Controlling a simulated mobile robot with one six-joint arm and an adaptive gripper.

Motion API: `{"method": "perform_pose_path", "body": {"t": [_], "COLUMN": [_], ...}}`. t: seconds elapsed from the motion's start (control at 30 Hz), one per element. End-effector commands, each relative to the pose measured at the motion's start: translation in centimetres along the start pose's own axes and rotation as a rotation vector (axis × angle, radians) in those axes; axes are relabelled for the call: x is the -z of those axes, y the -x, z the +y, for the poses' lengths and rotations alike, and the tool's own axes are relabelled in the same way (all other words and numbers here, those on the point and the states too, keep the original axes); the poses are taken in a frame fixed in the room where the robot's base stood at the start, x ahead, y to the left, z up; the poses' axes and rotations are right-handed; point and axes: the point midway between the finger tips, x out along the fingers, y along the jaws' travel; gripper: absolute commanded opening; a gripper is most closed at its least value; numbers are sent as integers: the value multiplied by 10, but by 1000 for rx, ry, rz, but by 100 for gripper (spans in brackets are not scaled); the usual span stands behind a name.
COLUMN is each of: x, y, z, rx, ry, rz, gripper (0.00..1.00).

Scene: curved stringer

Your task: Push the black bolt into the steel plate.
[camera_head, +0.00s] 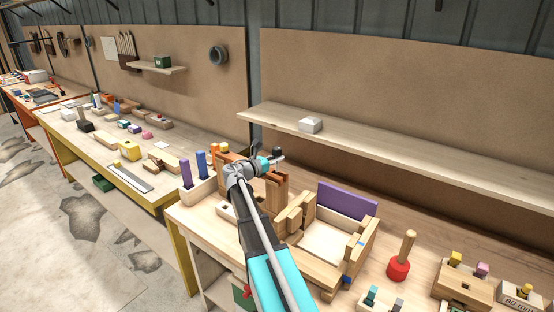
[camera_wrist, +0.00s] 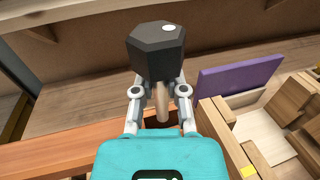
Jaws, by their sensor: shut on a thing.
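My gripper (camera_head: 272,160) is shut on the black bolt (camera_wrist: 156,48), with a finger on each side below its head. The bolt has a black six-sided head with a small white spot and a pale brown shaft (camera_wrist: 162,102). In the head view the black head (camera_head: 277,149) shows small beside my gripper. The bolt is above or beside an orange-brown wooden beam (camera_wrist: 60,158); I cannot tell whether the shaft's end touches it. I cannot make out a steel plate in either view.
A wooden frame box (camera_head: 325,243) with a purple panel (camera_head: 346,201) stands right of my arm. Purple and blue pegs (camera_head: 186,174) stand to the left. A red-based peg with a wooden handle (camera_head: 399,268) is at right. A shelf (camera_head: 400,150) runs above the bench.

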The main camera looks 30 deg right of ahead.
Motion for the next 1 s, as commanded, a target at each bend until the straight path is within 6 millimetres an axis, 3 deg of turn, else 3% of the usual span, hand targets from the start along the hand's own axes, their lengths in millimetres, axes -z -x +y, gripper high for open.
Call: {"method": "perform_pose_path", "body": {"t": [1.0], "x": [7], "y": [0], "z": [0], "rx": [0], "ry": [0], "rz": [-1], "gripper": [0]}}
